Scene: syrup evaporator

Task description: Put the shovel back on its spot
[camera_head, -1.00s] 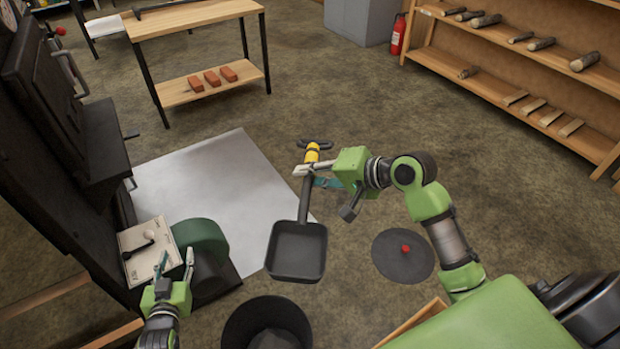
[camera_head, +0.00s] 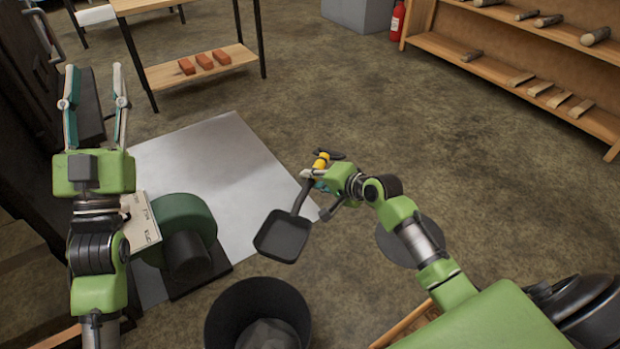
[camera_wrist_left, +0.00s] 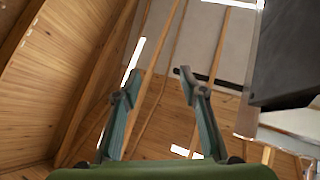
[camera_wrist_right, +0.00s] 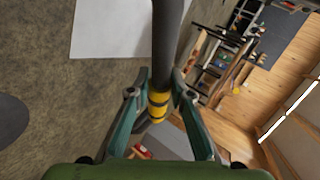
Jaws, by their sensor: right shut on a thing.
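The shovel (camera_head: 283,235) has a dark square pan, a dark shaft and a yellow band near its handle end. My right gripper (camera_head: 312,177) is shut on the shovel's shaft near the yellow band, with the pan hanging toward the lower left. In the right wrist view the yellow band (camera_wrist_right: 159,106) sits between the fingers. My left gripper (camera_head: 95,95) is raised and points up at the left, open and empty; the left wrist view shows its two fingers (camera_wrist_left: 157,85) apart with nothing between them. I cannot pick out the shovel's spot.
A dark bucket (camera_head: 222,318) stands at the bottom centre, below the shovel pan. A green blower-like unit (camera_head: 190,215) and the black evaporator (camera_head: 30,140) stand at the left. A metal sheet (camera_head: 235,165) covers the floor. A bench with bricks (camera_head: 160,75) stands behind; floor at right is open.

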